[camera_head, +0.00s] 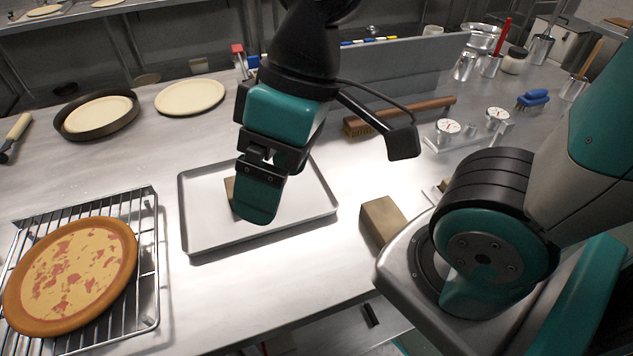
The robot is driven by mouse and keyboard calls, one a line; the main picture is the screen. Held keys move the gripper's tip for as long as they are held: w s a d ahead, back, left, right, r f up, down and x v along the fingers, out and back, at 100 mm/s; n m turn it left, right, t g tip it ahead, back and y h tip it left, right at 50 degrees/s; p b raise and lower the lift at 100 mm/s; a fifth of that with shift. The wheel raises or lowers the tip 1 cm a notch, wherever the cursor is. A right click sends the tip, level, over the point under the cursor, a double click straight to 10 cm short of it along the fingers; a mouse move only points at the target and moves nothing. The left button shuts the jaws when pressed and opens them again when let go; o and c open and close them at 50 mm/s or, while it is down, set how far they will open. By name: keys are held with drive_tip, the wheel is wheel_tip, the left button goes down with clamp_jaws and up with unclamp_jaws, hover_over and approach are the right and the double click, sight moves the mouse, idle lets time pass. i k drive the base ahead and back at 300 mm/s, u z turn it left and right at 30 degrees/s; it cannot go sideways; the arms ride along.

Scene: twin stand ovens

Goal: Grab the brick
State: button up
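A tan brick-like block (229,188) is in the shallow metal tray (205,243), mostly hidden behind my gripper. Only its left edge shows. A second tan block (383,220) lies on the steel table, just right of the tray. My gripper (256,208) points down over the tray, in front of the first block. Its fingers overlap in this view, so the gap between them is hidden. I cannot tell whether they touch or hold the block.
A pizza (70,277) lies on a wire rack (150,240) at the left. A dark pan (62,124) and a pale dough disc (190,97) are behind. A long-handled brush (415,108), two dials (448,127) and metal cups stand right. The table's front edge is near.

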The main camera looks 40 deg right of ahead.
sight(381, 216)
drive_tip(key=z, duration=0.5)
drive_tip(key=k, duration=0.6)
drive_tip(key=z, duration=0.75)
drive_tip(key=i, duration=0.2)
drive_tip(key=u, duration=0.1)
